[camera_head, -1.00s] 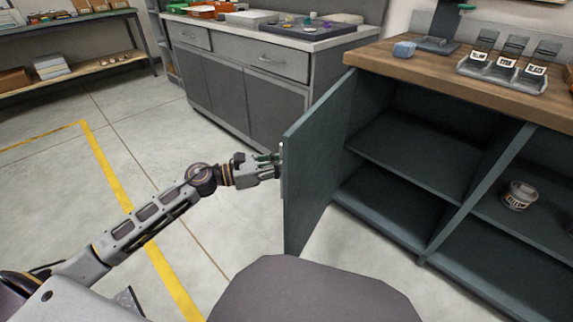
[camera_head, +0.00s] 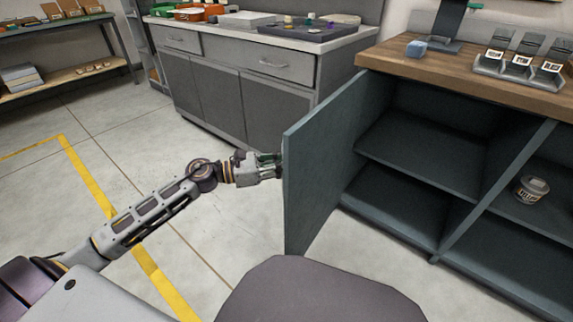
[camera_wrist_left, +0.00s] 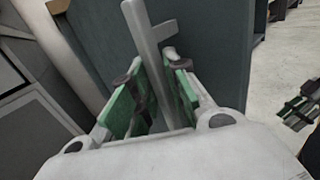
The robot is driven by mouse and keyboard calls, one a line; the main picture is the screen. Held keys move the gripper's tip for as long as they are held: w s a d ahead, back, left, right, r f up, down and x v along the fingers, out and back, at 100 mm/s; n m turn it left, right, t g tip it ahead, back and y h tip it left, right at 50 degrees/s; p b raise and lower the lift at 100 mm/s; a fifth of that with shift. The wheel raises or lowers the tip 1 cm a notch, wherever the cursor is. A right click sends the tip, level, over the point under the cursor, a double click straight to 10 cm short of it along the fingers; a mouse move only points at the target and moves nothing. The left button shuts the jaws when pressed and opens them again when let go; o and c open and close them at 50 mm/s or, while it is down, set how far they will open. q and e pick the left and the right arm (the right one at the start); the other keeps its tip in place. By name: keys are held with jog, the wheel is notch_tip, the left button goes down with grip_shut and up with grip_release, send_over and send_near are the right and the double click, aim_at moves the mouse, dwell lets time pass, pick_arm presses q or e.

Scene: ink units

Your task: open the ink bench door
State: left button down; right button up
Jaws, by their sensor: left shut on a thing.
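The ink bench (camera_head: 440,68) has a wooden top and a dark teal body with open shelves. Its door (camera_head: 322,165) stands swung wide open, jutting out from the bench's left side. My left gripper (camera_head: 278,164) is at the door's outer face near its free edge. In the left wrist view its green-padded fingers (camera_wrist_left: 158,95) are shut on the pale grey door handle (camera_wrist_left: 148,45), with the teal door panel behind it. The handle is mostly hidden by the fingers and door edge in the head view. My right gripper is not in the head view.
A grey cabinet (camera_head: 243,82) with drawers stands behind the door. A can (camera_head: 531,189) sits on the bench's right shelf. Floor to the left is clear.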

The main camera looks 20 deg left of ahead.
pick_arm(q)
jog(key=shift+a, duration=0.1)
dwell(0.3)
jog(key=c, duration=1.4)
grip_release()
jog(key=shift+c, duration=0.2)
jog(key=shift+a, duration=0.1)
jog(key=v, duration=1.1)
jog(key=shift+s+a, duration=0.25)
jog(key=shift+a, duration=0.05)
